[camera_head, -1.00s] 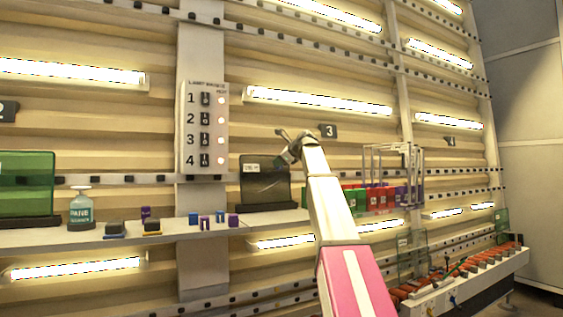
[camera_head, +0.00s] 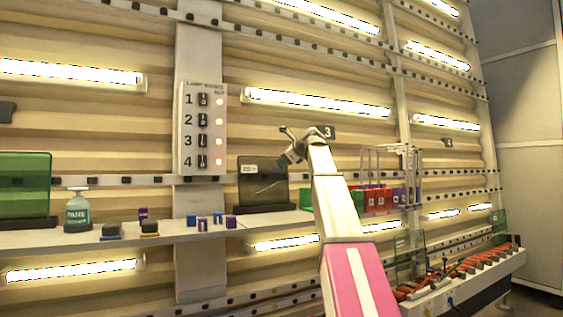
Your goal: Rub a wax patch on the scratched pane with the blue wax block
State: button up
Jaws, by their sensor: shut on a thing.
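The scratched pane (camera_head: 252,190) is a dark, smoky pane in a black base on the shelf, with a light slanting scratch on its face and a small label at its top. My gripper (camera_head: 288,152) is at the pane's upper right edge in the picture. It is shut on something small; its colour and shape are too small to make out. I cannot tell whether it touches the pane. Small blue pieces (camera_head: 191,219) and purple pieces stand on the shelf left of the pane. I cannot tell which thing is the blue wax block.
On the shelf (camera_head: 60,240) stand a green pane (camera_head: 25,185), a spray bottle (camera_head: 78,210) and two dark-topped blocks (camera_head: 111,230). A numbered switch panel (camera_head: 203,128) is above. Coloured boxes (camera_head: 378,199) and a wire rack stand right of my arm. Lit tubes line the wall.

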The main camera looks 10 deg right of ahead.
jog(key=s, duration=0.1)
jog(key=s+d, duration=0.1)
jog(key=shift+s+r, duration=0.2)
jog(key=shift+s, duration=0.2)
jog(key=shift+w, duration=0.1)
dwell(0.9)
jog(key=w+a+f, duration=0.1)
jog(key=w+a, duration=0.1)
jog(key=w, duration=0.5)
jog(key=shift+a, duration=0.25)
jog(key=shift+w+a, duration=0.15)
jog(key=shift+w, duration=0.35)
dwell(0.7)
jog(key=d, duration=0.2)
jog(key=w+d, duration=0.1)
jog(key=shift+w+d, duration=0.2)
jog(key=shift+d, duration=0.15)
